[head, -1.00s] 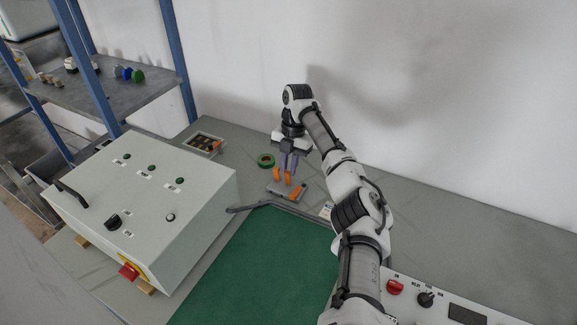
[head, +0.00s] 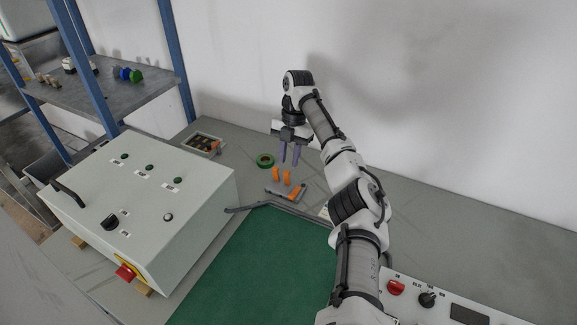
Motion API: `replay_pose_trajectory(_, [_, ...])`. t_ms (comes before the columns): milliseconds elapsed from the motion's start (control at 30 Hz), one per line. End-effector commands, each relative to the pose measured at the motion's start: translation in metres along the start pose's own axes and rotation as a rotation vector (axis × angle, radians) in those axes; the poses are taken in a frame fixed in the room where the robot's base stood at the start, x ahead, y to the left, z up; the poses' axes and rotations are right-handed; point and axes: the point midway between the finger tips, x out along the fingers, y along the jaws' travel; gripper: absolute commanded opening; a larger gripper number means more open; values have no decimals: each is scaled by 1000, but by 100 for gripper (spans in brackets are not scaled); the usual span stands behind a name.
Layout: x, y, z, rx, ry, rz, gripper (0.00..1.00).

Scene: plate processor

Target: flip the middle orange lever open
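A small grey block (head: 273,188) on the bench carries three orange levers in a row. The left lever (head: 276,174) and the middle lever (head: 287,178) stand upright. The right lever (head: 297,191) leans over at a slant. My gripper (head: 290,161) points down above the levers, with its two purple fingers apart and nothing between them. The fingertips are above the middle lever and look clear of it.
A green tape ring (head: 265,161) and an open tray of small parts (head: 204,144) lie behind the block. A large control box (head: 150,200) stands at left. A green mat (head: 255,260) and grey edging are in front.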

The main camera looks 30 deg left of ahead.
Motion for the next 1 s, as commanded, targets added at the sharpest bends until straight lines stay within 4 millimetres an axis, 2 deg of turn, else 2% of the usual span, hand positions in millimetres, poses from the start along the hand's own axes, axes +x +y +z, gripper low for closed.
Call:
replay_pose_trajectory(200, [-53,0,0,3,-5,-2,25])
replay_pose_trajectory(400, [-88,0,0,2,-1,-1,25])
replay_pose_trajectory(633, [-105,0,0,1,1,-1,25])
replay_pose_trajectory(1000, [-107,0,0,0,1,0,25])
